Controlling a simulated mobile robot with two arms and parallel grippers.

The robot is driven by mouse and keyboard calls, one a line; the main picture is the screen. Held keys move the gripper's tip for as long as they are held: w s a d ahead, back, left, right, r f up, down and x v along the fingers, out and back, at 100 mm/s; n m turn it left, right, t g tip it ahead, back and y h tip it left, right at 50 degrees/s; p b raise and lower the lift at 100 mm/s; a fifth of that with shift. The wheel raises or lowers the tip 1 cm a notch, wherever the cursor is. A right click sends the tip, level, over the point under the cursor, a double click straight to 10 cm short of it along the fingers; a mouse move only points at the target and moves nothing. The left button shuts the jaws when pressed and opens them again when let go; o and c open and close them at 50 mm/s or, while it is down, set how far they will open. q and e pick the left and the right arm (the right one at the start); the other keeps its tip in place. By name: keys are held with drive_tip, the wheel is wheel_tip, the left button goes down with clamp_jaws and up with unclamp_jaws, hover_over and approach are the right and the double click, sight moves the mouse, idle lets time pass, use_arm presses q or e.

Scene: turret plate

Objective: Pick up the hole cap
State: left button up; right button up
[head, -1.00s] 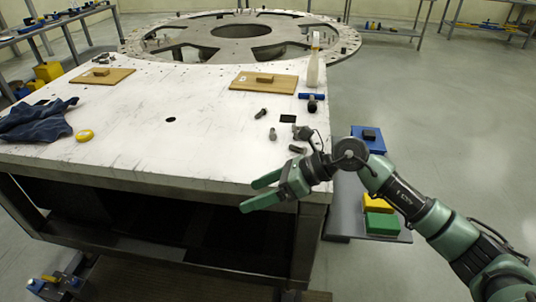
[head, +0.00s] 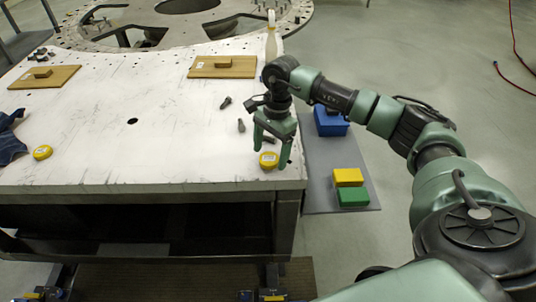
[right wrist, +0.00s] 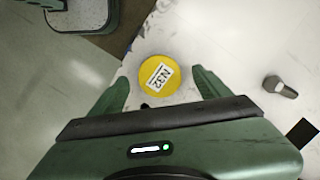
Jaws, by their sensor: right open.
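A round yellow cap (head: 268,160) with a white printed label lies flat near the front right corner of the white plate. It also shows in the right wrist view (right wrist: 158,75), between and beyond my two fingertips. My right gripper (head: 272,156) is open and points down over this cap, with nothing between its fingers. I cannot tell the exact height above the plate. A second yellow round cap (head: 42,152) lies at the left of the plate. My left gripper is not in view.
Dark bolts (head: 240,125) lie behind my right gripper; one bolt (right wrist: 279,87) shows in the right wrist view. Wooden boards (head: 222,67) and a spray bottle (head: 271,42) stand farther back.

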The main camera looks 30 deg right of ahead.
drive_tip(key=shift+a+f, duration=0.1)
drive_tip(key=shift+f, duration=0.6)
drive_tip(key=c, duration=1.4)
drive_tip(key=shift+c, duration=0.3)
drive_tip(key=shift+r, duration=0.2)
